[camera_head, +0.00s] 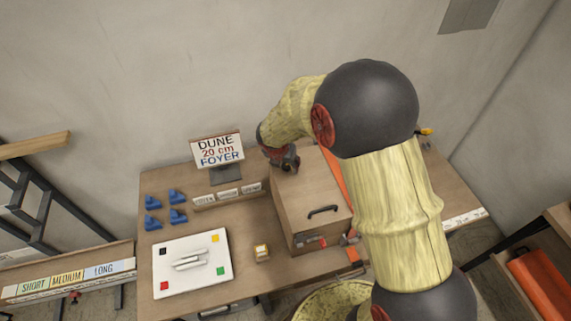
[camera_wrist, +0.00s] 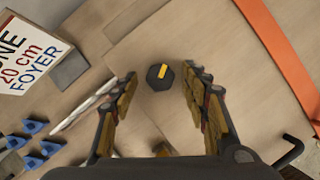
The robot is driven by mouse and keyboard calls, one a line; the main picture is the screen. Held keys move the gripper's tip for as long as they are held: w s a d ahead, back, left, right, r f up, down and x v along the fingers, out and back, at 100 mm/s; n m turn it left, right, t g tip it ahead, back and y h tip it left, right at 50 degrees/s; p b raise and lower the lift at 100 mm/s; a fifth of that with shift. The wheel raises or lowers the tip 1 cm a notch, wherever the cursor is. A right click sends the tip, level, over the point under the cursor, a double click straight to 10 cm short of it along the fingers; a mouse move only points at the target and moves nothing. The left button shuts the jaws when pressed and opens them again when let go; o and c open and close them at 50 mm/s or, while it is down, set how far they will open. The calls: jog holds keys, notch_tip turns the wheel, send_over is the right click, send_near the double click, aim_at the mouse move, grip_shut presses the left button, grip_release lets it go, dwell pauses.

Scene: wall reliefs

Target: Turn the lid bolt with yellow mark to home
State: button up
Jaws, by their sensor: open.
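The lid bolt (camera_wrist: 158,82) is a dark, roughly hexagonal knob with a yellow mark (camera_wrist: 163,71) on top, near its upper edge in the wrist view. It sits on the light wooden lid (camera_wrist: 230,60). My gripper (camera_wrist: 160,72) is open, with one finger on each side of the bolt and a visible gap on both sides. In the head view my gripper (camera_head: 283,160) is over the back left of the wooden box (camera_head: 305,205), and the bolt is hidden there. I cannot make out a home mark on the lid.
An orange strap (camera_wrist: 280,50) runs along one side of the lid. A sign (camera_head: 217,150), blue pieces (camera_head: 152,202) and a white board (camera_head: 190,285) stand left of the box.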

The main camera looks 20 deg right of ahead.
jog(key=shift+c, duration=1.2)
jog(key=c, duration=0.9)
